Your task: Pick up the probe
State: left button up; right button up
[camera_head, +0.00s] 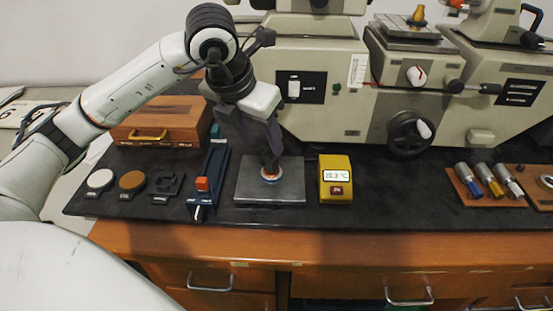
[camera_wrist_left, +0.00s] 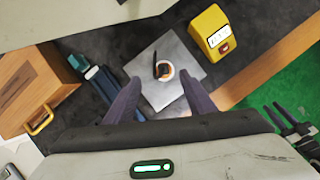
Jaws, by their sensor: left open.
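A small dark upright piece with an orange-brown part, which looks like the probe (camera_wrist_left: 157,64), stands at a pale ring (camera_wrist_left: 165,73) on a grey metal plate (camera_wrist_left: 186,50). In the head view the ring (camera_head: 270,175) lies near the middle of the plate (camera_head: 250,192), and the piece is partly hidden by my fingers. My left gripper (camera_head: 262,146) is open above the plate, its fingers pointing down. In the left wrist view its fingers (camera_wrist_left: 162,84) are spread with nothing between the tips; the ring and dark piece show just beyond them.
A yellow meter (camera_head: 335,180) stands close right of the plate. A blue clamp-like tool (camera_head: 210,175) with an orange block lies close left, near a wooden box (camera_head: 163,126). Large grey machines (camera_head: 320,70) stand behind. Handled tools (camera_head: 489,181) lie on the right.

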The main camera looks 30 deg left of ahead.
aim_at(271, 158)
pick_arm(q)
jog(key=x, duration=0.5)
jog(key=p+x, duration=0.1)
jog(key=x, duration=0.2)
jog(key=shift+d+f, duration=0.2)
jog(key=shift+d, duration=0.1)
jog(key=c, duration=1.3)
